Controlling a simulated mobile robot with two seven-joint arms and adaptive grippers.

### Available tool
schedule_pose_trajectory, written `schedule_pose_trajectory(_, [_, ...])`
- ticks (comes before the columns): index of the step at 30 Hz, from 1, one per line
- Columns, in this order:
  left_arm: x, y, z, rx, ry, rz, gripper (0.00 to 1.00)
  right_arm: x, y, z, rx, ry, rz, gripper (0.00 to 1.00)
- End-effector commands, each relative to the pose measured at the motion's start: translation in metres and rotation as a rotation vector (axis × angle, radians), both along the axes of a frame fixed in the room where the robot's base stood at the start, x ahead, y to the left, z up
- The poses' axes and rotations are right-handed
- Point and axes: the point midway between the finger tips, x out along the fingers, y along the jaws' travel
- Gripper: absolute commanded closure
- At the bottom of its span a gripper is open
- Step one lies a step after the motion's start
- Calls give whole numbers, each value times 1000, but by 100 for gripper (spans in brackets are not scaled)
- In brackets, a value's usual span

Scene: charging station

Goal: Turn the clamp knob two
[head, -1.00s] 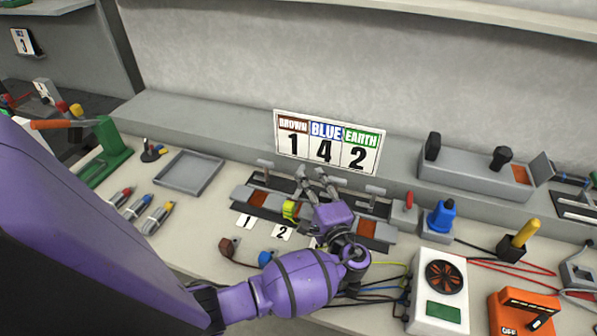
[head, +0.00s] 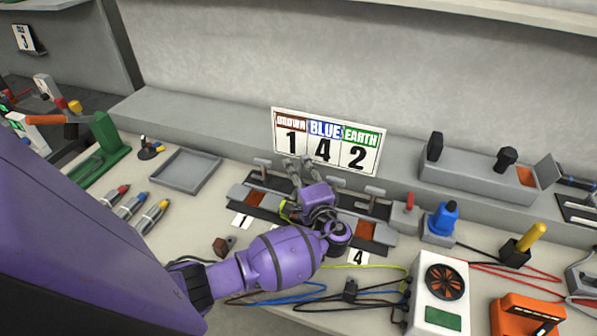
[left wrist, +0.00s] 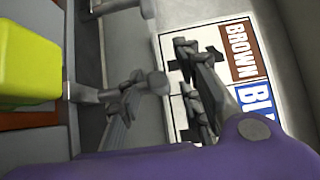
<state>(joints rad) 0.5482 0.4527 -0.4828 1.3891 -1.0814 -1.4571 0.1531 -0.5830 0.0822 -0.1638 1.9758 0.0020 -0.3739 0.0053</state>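The clamp station (head: 266,212) is a grey block with a row of T-shaped knobs and numbered cards below it. Clamp knob two is hidden behind my left gripper in the head view. A grey T-shaped knob (left wrist: 157,83), probably knob two, shows in the left wrist view beside a yellow-green plug (left wrist: 28,52). My left gripper (head: 298,168) is over the station, also in the left wrist view (left wrist: 165,100). Its fingers are apart, with the knob's end between them; contact cannot be told. My right gripper is not in view.
Knob one (head: 262,162) and knob four (head: 375,191) stand either side. A sign (head: 326,142) reading brown 1, blue 4, earth 2 leans behind. A grey tray (head: 187,170) lies left; a white fan box (head: 440,292) stands front right. Wires lie in front.

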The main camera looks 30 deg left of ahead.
Motion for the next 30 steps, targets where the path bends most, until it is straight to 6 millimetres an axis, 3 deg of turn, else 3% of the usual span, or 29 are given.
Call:
schedule_pose_trajectory(5, [0,0,1,0,-1,0,68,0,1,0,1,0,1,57])
schedule_pose_trajectory(12, [0,0,1,0,-1,0,100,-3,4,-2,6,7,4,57])
schedule_pose_trajectory(30, [0,0,1,2,0,86,100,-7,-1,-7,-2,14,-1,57])
